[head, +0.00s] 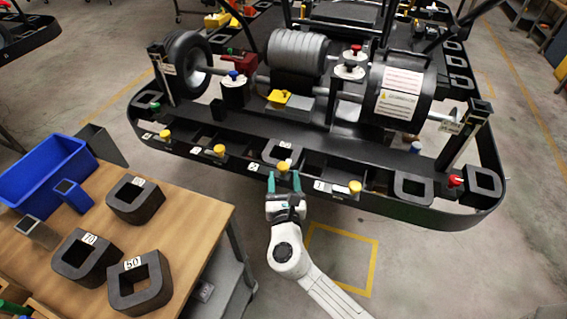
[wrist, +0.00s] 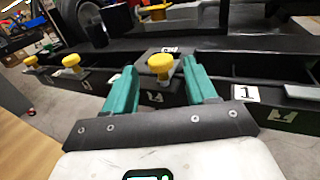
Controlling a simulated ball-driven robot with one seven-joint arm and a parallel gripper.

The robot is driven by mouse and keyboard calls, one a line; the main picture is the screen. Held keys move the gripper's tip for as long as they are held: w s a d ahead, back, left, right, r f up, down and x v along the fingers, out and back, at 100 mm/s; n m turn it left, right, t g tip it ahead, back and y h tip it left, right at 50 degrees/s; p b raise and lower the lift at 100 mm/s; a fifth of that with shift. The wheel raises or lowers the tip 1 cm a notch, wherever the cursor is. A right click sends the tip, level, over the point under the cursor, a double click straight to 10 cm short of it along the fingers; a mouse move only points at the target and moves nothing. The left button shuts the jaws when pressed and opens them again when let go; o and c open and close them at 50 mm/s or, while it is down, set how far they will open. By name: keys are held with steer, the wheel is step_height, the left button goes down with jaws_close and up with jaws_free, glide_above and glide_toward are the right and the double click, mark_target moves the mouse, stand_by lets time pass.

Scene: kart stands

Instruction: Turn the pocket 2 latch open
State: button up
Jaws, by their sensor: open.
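The pocket 2 latch appears to be the yellow knob (head: 283,169) on the kart stand's front rail, just right of a small plate that seems to read 2 (head: 253,167). My gripper (head: 284,180) is open, with its teal fingers pointing at the rail. In the wrist view, the yellow knob (wrist: 160,66) sits between the two fingers of my gripper (wrist: 162,82), with a visible gap on each side. Nothing is held. A white latch mark shows on the rail below the knob. Whether the fingers reach fully past the knob is hard to tell.
Other yellow knobs stand on the rail, one to the right (head: 355,187) beside plate 1 (head: 318,184) and others to the left (head: 219,151). A wooden table (head: 190,230) with dark weights and a blue bin (head: 45,172) stands at left. Floor at right is clear.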

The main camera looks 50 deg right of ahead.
mark_target(283, 170)
steer(key=shift+x, duration=2.6)
steer(key=shift+c, duration=0.2)
steer(key=c, duration=0.9)
